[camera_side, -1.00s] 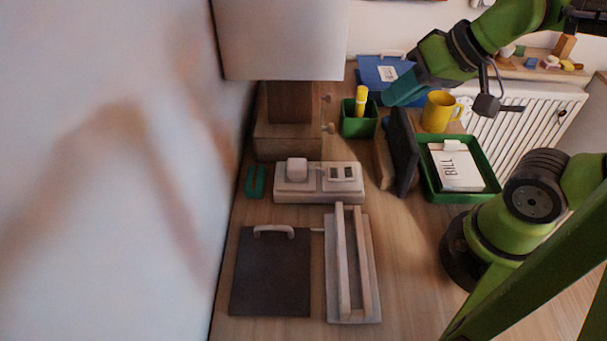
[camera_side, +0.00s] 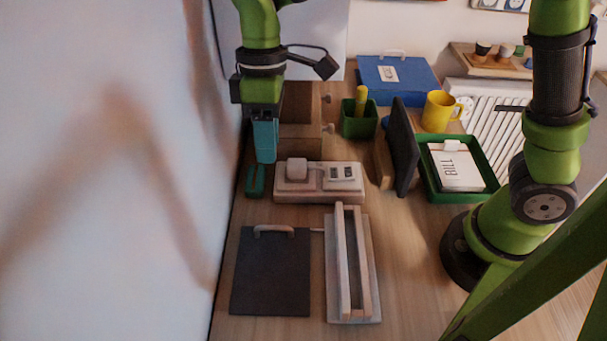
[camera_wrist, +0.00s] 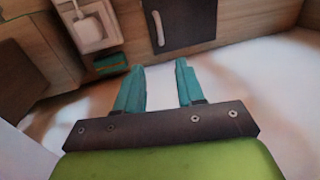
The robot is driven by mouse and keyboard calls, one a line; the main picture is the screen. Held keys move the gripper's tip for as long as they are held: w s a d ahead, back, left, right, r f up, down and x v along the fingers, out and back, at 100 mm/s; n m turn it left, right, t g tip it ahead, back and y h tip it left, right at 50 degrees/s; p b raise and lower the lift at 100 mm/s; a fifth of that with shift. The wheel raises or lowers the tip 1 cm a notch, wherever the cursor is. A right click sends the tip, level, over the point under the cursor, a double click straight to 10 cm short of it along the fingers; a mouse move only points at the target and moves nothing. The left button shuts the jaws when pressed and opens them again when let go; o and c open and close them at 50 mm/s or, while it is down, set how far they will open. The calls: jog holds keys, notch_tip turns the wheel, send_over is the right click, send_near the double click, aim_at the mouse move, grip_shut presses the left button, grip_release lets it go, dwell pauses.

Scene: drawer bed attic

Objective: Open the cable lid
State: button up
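The cable lid appears to be the dark flat square panel (camera_side: 268,280) at the front left of the desk, lying flat with a pale bar handle (camera_side: 274,229) along its far edge. In the wrist view the dark panel (camera_wrist: 190,22) shows at the top, with its handle (camera_wrist: 158,28) on its left side. My gripper (camera_side: 265,160) has teal fingers pointing down, in the air around the back left, beyond the panel in the side view. In the wrist view my gripper (camera_wrist: 158,68) has its two fingers apart with nothing between them.
A small green block (camera_side: 255,181) is just below my fingers in the side view. A dark upright panel (camera_side: 403,150), green tray (camera_side: 487,188) and yellow mug (camera_side: 437,111) stand farther right.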

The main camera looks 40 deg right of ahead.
aim_at(273, 227)
jog(key=f, duration=0.5)
jog(key=s+a+f, duration=0.1)
jog(key=f, duration=0.5)
jog(key=s+a+f, duration=0.1)
jog(key=f, duration=0.4)
jog(key=shift+s+a+f, duration=0.1)
jog(key=shift+s+f, duration=0.05)
jog(key=shift+f, duration=0.1)
grip_shut()
dwell(0.7)
